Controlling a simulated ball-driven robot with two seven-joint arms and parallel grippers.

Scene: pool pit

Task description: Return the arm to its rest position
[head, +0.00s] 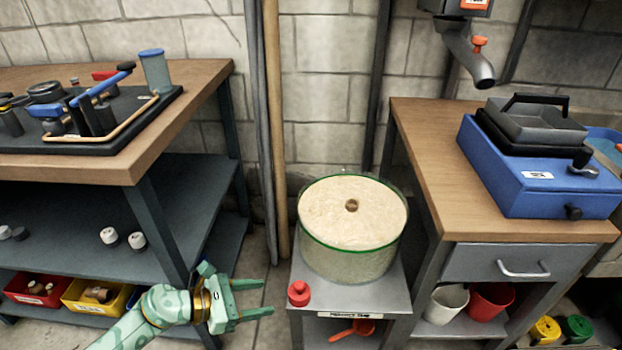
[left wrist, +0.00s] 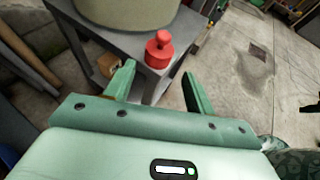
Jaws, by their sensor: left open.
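My left gripper (head: 252,299) comes in from the lower left in the head view. Its two green fingers are apart with nothing between them. It is just left of the small grey stand (head: 378,298). In the left wrist view, the open fingers (left wrist: 157,92) point toward the stand, and a red knobbed piece (left wrist: 159,50) stands on the stand's corner beyond them. The red piece (head: 298,293) also shows at the stand's front left corner in the head view, a little right of the fingertips and apart from them. My right gripper is not in view.
A large round tub (head: 350,262) of pale material fills most of the stand. A wooden bench (head: 200,90) with shelves is at left, above my left arm. A bench with a blue machine (head: 540,180) is at right. Poles (head: 273,130) lean on the wall.

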